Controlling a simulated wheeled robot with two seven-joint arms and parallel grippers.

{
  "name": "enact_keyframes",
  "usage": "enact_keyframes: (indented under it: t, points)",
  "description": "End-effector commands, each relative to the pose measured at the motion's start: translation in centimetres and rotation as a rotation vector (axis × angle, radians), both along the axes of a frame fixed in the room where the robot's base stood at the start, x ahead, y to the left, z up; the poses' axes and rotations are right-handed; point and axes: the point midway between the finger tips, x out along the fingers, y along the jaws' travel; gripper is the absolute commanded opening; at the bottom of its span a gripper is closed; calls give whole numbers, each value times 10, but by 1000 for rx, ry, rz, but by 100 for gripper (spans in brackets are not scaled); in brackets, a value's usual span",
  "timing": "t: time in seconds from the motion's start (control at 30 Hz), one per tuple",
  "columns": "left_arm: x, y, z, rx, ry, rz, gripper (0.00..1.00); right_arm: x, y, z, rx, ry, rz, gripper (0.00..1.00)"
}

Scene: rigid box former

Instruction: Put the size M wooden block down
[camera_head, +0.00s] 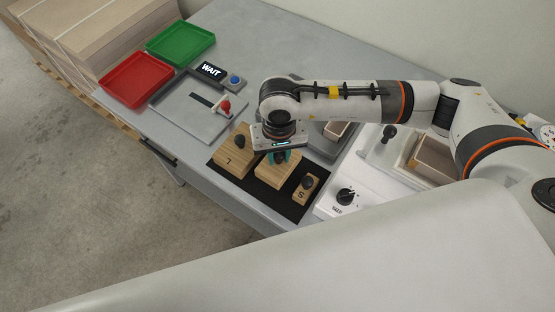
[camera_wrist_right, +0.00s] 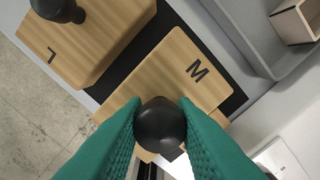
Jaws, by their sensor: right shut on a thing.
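The size M wooden block (camera_head: 275,174) is between the L block (camera_head: 235,158) and the S block (camera_head: 305,190), over the black mat (camera_head: 283,203). Its printed M shows in the right wrist view (camera_wrist_right: 180,72). My right gripper (camera_head: 282,156) points down, its teal fingers shut on the block's round black knob (camera_wrist_right: 160,124). The block looks level; I cannot tell whether its underside touches the mat. The gripper hides part of its top. My left gripper is not in view.
A white panel with a black SIZE dial (camera_head: 346,196) is right of the mat. A grey plate with a red-knobbed lever (camera_head: 223,107), a WAIT display (camera_head: 211,70), a red tray (camera_head: 137,79) and a green tray (camera_head: 180,44) are at the left. The L block stands close beside the M block.

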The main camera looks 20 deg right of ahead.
Motion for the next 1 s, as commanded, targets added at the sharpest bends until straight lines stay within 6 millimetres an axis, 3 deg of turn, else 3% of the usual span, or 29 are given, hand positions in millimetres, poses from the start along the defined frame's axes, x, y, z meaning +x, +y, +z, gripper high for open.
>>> enact_keyframes:
  t: [0.33, 0.73, 0.77, 0.8, 0.87, 1.0]
  points:
    - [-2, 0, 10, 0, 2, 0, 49, -1, 0, -37, -1, 1, 1, 0]
    - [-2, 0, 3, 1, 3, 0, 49, 0, 0, -44, 1, -1, 2, 0]
    - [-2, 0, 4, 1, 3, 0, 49, 0, 0, -42, 0, -1, 2, 30]
    - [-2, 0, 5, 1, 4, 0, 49, 0, 0, -42, 0, -1, 2, 37]
    - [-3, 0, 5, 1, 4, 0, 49, 0, 0, -42, 0, 0, 2, 46]
    - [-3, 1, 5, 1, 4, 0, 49, 0, 0, -42, 0, 0, 2, 47]
